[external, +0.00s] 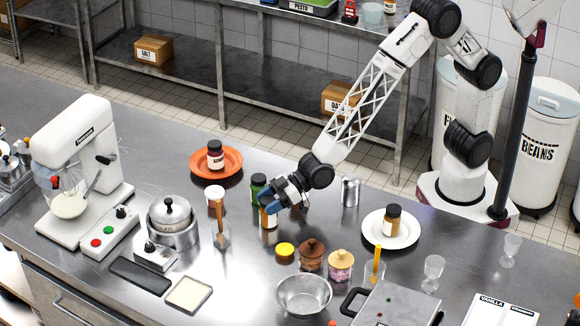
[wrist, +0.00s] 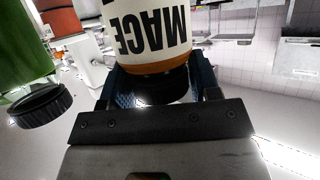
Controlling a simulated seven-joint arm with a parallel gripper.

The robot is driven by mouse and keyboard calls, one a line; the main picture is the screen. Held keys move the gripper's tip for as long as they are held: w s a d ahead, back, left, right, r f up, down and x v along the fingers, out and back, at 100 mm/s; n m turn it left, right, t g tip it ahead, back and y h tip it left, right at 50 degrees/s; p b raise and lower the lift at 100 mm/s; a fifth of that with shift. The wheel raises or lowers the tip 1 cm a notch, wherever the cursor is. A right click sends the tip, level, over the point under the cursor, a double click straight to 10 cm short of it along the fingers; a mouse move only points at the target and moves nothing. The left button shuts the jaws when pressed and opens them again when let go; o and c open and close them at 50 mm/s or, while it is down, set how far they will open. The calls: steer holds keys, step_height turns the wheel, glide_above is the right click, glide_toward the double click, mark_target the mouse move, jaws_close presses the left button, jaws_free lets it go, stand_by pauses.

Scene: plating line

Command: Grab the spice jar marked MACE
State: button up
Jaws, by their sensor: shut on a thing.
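The spice jar marked MACE (wrist: 150,40) fills the top middle of the wrist view. It has a white label with black letters, an orange-brown band and a black cap. The label appears upside down there. My gripper (wrist: 152,88) is shut on the jar at its cap end. In the external view my gripper (external: 272,204) is over the counter with the MACE jar (external: 268,220) below its fingers. I cannot tell whether the jar's base touches the counter.
A green jar (external: 258,186) stands close beside my gripper; it also shows in the wrist view (wrist: 25,65). An orange plate (external: 232,165) and a white plate (external: 408,236) each bear a jar. A metal shaker (external: 350,190), a yellow lid (external: 285,249) and a steel bowl (external: 303,297) stand around.

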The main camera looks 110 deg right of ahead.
stand_by(0.3)
steer(key=shift+r, duration=0.25)
steer(key=shift+c, duration=1.4)
steer(key=shift+r, duration=4.8)
